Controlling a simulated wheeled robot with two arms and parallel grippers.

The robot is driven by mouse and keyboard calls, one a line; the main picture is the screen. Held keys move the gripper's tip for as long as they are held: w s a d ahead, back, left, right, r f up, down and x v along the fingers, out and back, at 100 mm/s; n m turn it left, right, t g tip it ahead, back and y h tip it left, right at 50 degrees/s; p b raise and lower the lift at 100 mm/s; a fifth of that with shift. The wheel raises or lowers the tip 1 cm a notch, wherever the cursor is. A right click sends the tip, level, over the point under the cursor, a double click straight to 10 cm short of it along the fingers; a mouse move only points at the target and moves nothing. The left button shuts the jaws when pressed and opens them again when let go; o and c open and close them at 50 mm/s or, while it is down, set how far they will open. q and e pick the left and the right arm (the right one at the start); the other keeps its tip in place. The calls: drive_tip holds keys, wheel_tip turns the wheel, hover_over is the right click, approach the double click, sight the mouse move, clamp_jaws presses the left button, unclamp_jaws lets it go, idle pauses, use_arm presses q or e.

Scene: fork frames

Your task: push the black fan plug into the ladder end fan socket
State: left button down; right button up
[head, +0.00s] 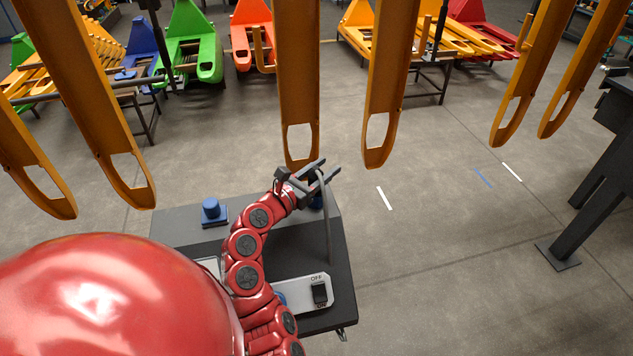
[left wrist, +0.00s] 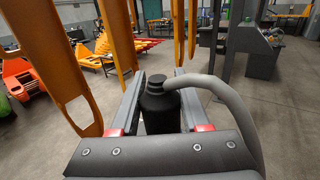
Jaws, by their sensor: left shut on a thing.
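My left gripper (head: 329,168) is over the far right part of the dark bench top. In the left wrist view its two fingers are shut on the black fan plug (left wrist: 160,108), which stands upright between them with a stepped top. A grey cable (left wrist: 222,88) arches from the plug to the right; in the head view the cable (head: 328,232) runs down to the bench. Another blue socket (head: 211,210) on a dark base stands at the bench's left. Which one is the ladder end socket I cannot tell. My right gripper is out of view.
The dark bench (head: 341,262) carries a pale panel with an OFF switch (head: 319,292) near its front right. Orange forks (head: 388,90) hang down just beyond the bench. A black stand (head: 597,165) is at the right. Open floor (head: 440,240) lies between.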

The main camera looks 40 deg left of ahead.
sight(314, 175)
use_arm(q)
drive_tip(key=shift+r, duration=0.5)
drive_tip(key=s+r, duration=0.1)
drive_tip(key=s, duration=0.1)
drive_tip(key=s+r+b, duration=0.1)
drive_tip(key=s+r, duration=0.1)
drive_tip(key=shift+r, duration=0.1)
drive_tip(key=s+d+p, duration=0.1)
drive_tip(key=s+p, duration=0.7)
drive_tip(key=s, duration=0.4)
drive_tip(key=shift+d+r+p, duration=0.15)
drive_tip(key=shift+r+p, duration=0.25)
